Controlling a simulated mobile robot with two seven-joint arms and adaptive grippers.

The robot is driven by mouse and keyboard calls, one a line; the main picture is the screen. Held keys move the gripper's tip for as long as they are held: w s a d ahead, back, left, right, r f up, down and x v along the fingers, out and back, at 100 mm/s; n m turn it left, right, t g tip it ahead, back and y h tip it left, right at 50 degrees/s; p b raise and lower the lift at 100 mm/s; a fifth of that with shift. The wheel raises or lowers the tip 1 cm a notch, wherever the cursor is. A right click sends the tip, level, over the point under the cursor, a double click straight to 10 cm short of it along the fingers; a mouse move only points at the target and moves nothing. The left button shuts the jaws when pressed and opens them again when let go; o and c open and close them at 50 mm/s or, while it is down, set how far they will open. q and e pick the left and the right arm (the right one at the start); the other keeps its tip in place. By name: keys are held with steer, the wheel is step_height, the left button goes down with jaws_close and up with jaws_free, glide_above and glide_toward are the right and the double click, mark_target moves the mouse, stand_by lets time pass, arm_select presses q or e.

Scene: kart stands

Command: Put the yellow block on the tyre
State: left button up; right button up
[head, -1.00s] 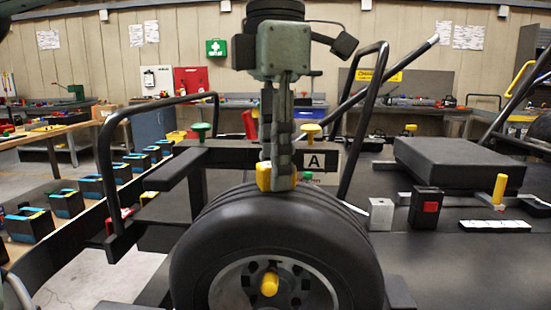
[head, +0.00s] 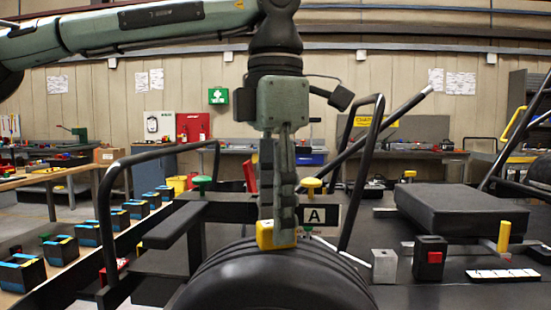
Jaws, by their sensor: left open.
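The yellow block (head: 267,236) sits on the top of the black tyre (head: 275,283) in the middle of the head view. My left gripper (head: 277,232) points straight down right at the block. Its jaws are open, with one finger in front of the block's right part. The fingers hide part of the block, and I cannot tell whether they touch it. The tyre's lower part is cut off by the frame's bottom edge. My right gripper is not in view.
A black tube frame (head: 102,200) stands left of the tyre, and another (head: 362,170) rises behind right. A sign marked A (head: 319,216) stands close behind the gripper. A grey block (head: 384,266) and a black box with a red button (head: 429,258) stand on the dark surface at right.

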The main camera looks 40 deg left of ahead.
arm_select(q)
step_height(320, 180, up, 11)
stand_by(0.3)
